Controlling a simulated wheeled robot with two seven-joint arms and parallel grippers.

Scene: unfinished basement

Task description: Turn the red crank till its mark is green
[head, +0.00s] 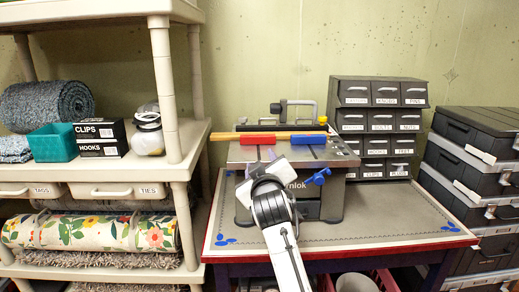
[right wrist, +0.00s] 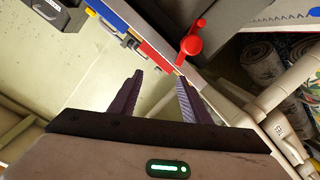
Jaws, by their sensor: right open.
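The red crank (right wrist: 189,46) shows in the right wrist view on the side of a grey bench machine, with its knob at the upper right. I cannot make out its mark. In the head view my right wrist hides the crank; the machine (head: 331,198) stands on the bench. My right gripper (right wrist: 160,75) is open and empty, its purple fingers pointing toward the machine, with the crank beyond the right finger and apart from it. In the head view this gripper (head: 262,159) is in front of the machine's top. My left gripper is not in view.
A blue crank (head: 317,177) sits on the machine's right front. A drawer cabinet (head: 380,130) stands behind right, a shelf (head: 197,140) left. The bench (head: 400,228) is clear at front right.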

